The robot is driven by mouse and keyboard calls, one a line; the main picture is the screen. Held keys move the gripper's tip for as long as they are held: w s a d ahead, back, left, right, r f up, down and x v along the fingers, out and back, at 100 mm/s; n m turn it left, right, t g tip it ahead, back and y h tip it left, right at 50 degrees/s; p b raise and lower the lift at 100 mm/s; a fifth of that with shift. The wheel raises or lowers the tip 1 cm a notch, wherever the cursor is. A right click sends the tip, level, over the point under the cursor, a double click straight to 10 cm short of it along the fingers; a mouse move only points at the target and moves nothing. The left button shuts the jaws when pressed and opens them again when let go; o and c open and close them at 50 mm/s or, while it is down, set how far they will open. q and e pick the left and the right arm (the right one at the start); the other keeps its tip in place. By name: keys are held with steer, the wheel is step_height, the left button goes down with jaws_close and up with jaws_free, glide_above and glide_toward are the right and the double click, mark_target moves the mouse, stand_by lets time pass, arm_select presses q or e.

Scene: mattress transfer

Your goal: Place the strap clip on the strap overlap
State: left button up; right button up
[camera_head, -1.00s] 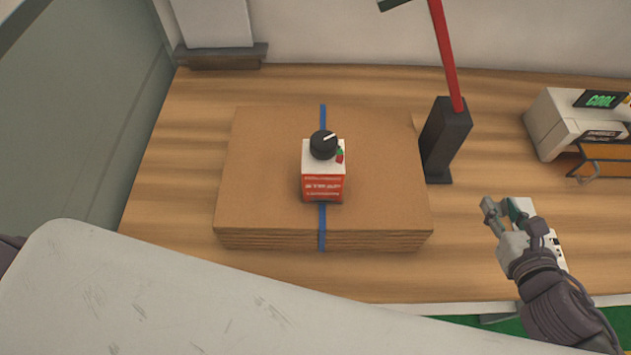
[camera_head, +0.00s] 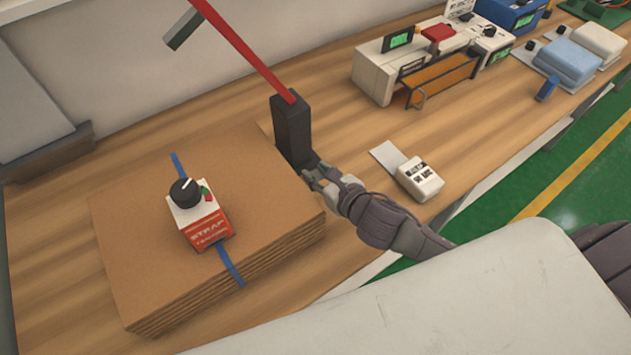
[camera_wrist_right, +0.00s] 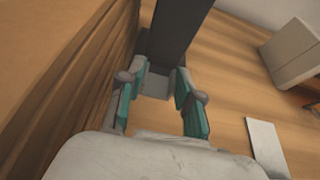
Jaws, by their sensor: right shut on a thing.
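A blue strap (camera_head: 231,267) runs over a stack of brown cardboard sheets (camera_head: 128,236). A white and red strap tensioner (camera_head: 207,229) with a black knob sits on the strap, so the overlap is hidden or cannot be made out. My right gripper (camera_head: 315,176) is beside the stack's right edge, close to the black post. In the right wrist view, its teal-padded fingers (camera_wrist_right: 157,92) close on a small grey piece (camera_wrist_right: 155,82), which appears to be the strap clip. My left gripper is not in view.
A black post (camera_head: 292,128) with a red arm stands just behind my right gripper. A white labelled box (camera_head: 420,179) with a pale plate lies to the right. A white machine (camera_head: 385,76) and other devices line the back. Wood is clear between.

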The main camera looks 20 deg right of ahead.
steer(key=shift+w+a+f, duration=0.1)
steer(key=shift+w+a, duration=0.1)
steer(key=shift+a, duration=0.05)
steer(key=shift+f, duration=2.05)
steer(key=shift+f, duration=0.1)
steer(key=o, duration=0.9)
steer(key=shift+o, duration=0.2)
